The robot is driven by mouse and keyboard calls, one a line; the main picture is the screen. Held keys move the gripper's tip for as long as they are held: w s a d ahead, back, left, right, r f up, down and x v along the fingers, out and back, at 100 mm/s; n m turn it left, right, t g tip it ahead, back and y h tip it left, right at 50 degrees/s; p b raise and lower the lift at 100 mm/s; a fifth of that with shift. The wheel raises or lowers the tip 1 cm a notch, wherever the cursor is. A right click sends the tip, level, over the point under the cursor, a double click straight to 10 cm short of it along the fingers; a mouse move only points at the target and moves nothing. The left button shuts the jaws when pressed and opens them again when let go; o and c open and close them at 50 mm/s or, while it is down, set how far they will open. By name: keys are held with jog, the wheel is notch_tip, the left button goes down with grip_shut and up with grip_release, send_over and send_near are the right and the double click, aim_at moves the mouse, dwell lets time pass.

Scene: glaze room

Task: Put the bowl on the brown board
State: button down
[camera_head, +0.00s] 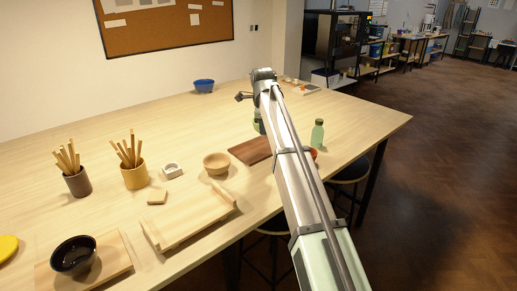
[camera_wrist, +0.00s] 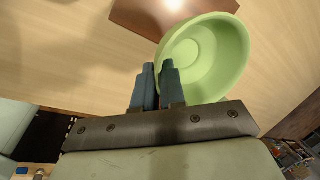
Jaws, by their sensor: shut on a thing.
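A light green bowl (camera_wrist: 205,55) is in my gripper (camera_wrist: 157,78) in the wrist view. The two blue-grey fingers are shut on its rim at the near left side, and the bowl opens toward the camera. In the head view only a small green part of the bowl (camera_head: 258,125) shows beside my arm, near the far side of the brown board. The brown board (camera_head: 251,150) lies flat on the table, partly hidden by my arm. It also shows at the top of the wrist view (camera_wrist: 140,18), partly behind the bowl.
A wooden bowl (camera_head: 216,162) stands left of the board. A green bottle (camera_head: 318,134) and a partly hidden orange thing (camera_head: 313,153) stand to its right. A blue bowl (camera_head: 204,86) is farther back. A black bowl (camera_head: 73,255) and a wooden tray (camera_head: 188,222) are nearer.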

jog(key=shift+w+a+r, duration=0.2)
jog(key=shift+w, duration=0.35)
jog(key=shift+w+a+r, duration=0.15)
jog(key=shift+w+r, duration=0.05)
jog(key=shift+w, duration=0.35)
jog(key=shift+w+f+n, duration=0.1)
jog(key=shift+n, duration=0.3)
send_over(262, 154)
jog(key=s, duration=0.2)
jog(key=shift+w+f, duration=0.15)
jog(key=shift+f, duration=4.75)
jog(key=shift+f, duration=0.1)
jog(key=c, duration=1.2)
grip_release()
jog(key=v, duration=1.2)
jog(key=shift+d, duration=0.15)
